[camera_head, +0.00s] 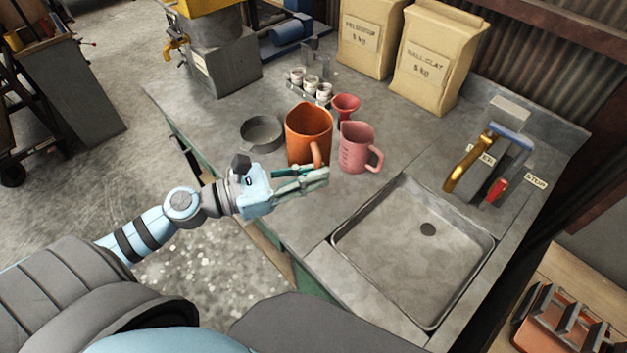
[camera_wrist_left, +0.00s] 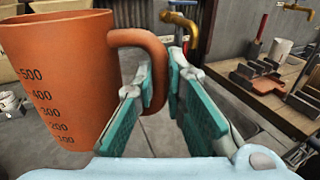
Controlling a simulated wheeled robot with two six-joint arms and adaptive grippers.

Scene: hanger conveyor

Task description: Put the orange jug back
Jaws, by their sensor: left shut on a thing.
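The orange jug (camera_head: 306,128) stands upright at the counter's front part, between a grey pan and a pink jug. In the left wrist view the jug (camera_wrist_left: 62,75) fills the left side, with dark volume marks on its wall and its handle (camera_wrist_left: 158,70) at its right. My left gripper (camera_head: 320,176) comes in low at the jug's near side. Its teal fingers (camera_wrist_left: 163,92) are shut on the handle. I cannot tell whether the jug's base touches the counter. My right gripper is not in view.
The pink jug (camera_head: 355,149) is close on the right, with a red funnel (camera_head: 346,103) behind. The grey pan (camera_head: 261,131) is close on the left. A sink (camera_head: 412,250) lies front right, with a brass tap (camera_head: 466,165). Small pots (camera_head: 311,85) and paper bags (camera_head: 437,58) stand behind.

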